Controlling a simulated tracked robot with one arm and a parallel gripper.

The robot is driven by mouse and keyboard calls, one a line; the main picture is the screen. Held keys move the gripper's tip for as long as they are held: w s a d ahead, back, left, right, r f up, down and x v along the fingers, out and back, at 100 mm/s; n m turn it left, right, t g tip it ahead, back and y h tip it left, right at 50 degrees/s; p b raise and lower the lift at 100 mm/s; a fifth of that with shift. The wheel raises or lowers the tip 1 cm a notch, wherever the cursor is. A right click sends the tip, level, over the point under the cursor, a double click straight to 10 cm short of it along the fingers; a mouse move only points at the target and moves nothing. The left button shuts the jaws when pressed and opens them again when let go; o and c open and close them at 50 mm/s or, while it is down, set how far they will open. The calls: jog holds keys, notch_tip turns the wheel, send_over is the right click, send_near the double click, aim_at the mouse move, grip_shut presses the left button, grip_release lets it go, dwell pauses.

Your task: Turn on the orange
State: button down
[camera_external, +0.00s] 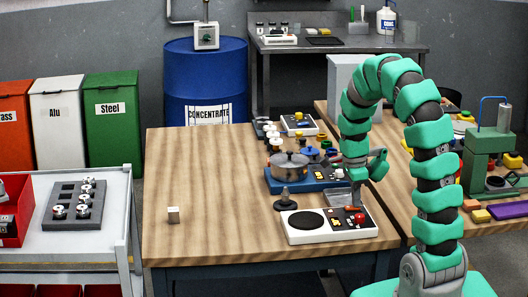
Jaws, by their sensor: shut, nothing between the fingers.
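A white panel (296,237) lies at the front right of the wooden table. It carries a black round disc (307,221), small dark and light parts, and a red knob (359,218) at its right end. My gripper (356,203) points down over the right part of the panel, close to the red knob. Its fingers are shut and hold nothing. I cannot tell whether they touch the panel. No clearly orange switch can be made out on the panel; some of its parts are small and partly hidden by my gripper.
Behind the panel stand a blue base (282,181) with a metal pot (289,165) and a dark stand (286,201). Another white panel (300,125) is at the back. The table's left half is mostly clear.

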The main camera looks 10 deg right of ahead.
aim_at(351, 207)
jog(key=shift+a+r, duration=0.15)
jog(key=shift+a, duration=0.45)
notch_tip(351, 207, up, 14)
jog(key=a+p, duration=0.1)
jog(key=shift+a, duration=0.35)
jog(key=shift+w+d, duration=0.1)
jog(key=d+b, duration=0.1)
jog(key=b, duration=0.3)
jog(key=shift+d+f, duration=0.2)
jog(key=shift+r, duration=0.1)
